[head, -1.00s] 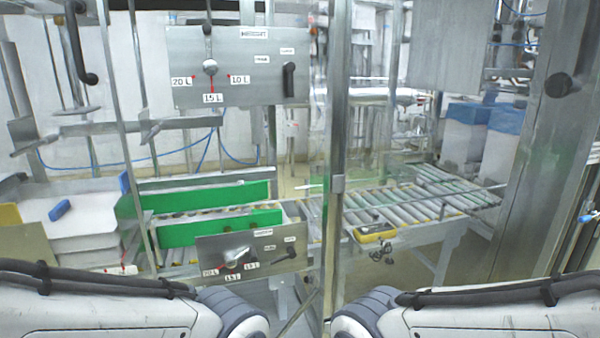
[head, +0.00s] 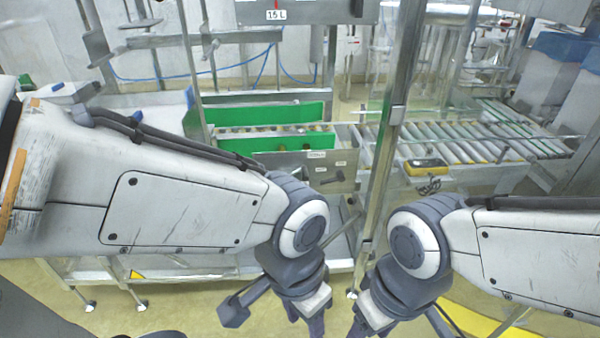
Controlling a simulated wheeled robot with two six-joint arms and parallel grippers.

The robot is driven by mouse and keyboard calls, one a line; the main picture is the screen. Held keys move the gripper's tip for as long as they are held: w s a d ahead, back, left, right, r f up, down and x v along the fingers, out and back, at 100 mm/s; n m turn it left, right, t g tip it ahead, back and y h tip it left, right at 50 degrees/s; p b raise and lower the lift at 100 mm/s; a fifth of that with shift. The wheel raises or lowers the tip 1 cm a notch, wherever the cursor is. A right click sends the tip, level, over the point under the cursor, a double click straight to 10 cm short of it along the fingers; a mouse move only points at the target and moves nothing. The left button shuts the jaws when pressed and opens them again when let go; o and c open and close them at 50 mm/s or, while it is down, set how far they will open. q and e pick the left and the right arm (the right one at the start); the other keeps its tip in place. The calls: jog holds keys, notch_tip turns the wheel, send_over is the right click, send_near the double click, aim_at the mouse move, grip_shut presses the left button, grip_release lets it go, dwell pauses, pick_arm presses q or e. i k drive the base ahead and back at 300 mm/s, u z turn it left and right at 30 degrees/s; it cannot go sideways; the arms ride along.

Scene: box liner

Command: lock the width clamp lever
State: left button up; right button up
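A grey lower control panel (head: 290,165) sits at the front of the green-walled guide channel. A small dark lever (head: 328,177) shows on its right half, partly crowded by my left arm. The panel's labels are too small to read, so I cannot tell which clamp it serves or whether it is locked. My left gripper (head: 308,318) hangs below and in front of the panel, pointing down, apart from the lever. My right gripper (head: 366,318) hangs just to its right. Both grippers' fingertips run off the bottom edge, so their opening is hidden.
An upper panel (head: 300,12) with a 15 L mark and a black lever (head: 357,8) is cut by the top edge. A metal post (head: 392,120) stands right of the lower panel. A roller conveyor (head: 470,140) with a yellow device (head: 427,167) lies beyond it.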

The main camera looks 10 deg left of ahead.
aim_at(340, 178)
jog(key=u, duration=0.55)
jog(key=k, duration=0.65)
jog(key=u, duration=0.65)
jog(key=i, duration=0.65)
jog(key=z, duration=0.55)
jog(key=i, duration=0.65)
jog(key=z, duration=1.1)
jog(key=i, duration=0.25)
jog(key=z, duration=0.15)
